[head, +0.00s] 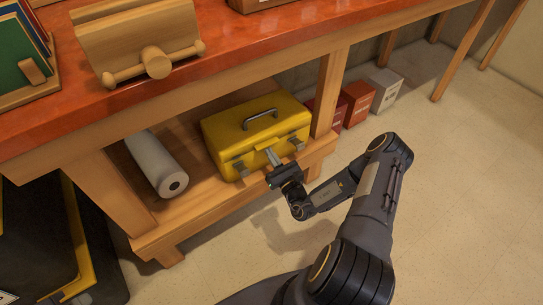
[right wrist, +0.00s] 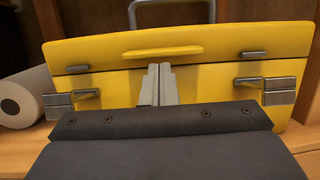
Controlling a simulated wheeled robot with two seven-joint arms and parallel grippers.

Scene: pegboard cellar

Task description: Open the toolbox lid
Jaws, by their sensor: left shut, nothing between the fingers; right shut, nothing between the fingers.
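The yellow toolbox (head: 225,131) sits on the lower shelf of the workbench. Its lid (right wrist: 215,47) looks closed, with a raised lip along its front and a grey carry handle (head: 260,118) on top. Two grey latches, a left one (right wrist: 58,104) and a right one (right wrist: 279,91), are on the front; they seem to stand out from the catches on the lid. My right gripper (right wrist: 158,70) is shut and empty, its fingertips at the middle of the front just below the lip. I cannot tell whether they touch. My left gripper is not in view.
A white roll (head: 155,165) lies left of the toolbox on the shelf. A wooden bench leg (head: 328,93) and red and grey boxes (head: 357,101) stand to the right. The red benchtop (head: 235,50) overhangs the shelf. The floor (head: 460,190) in front is open.

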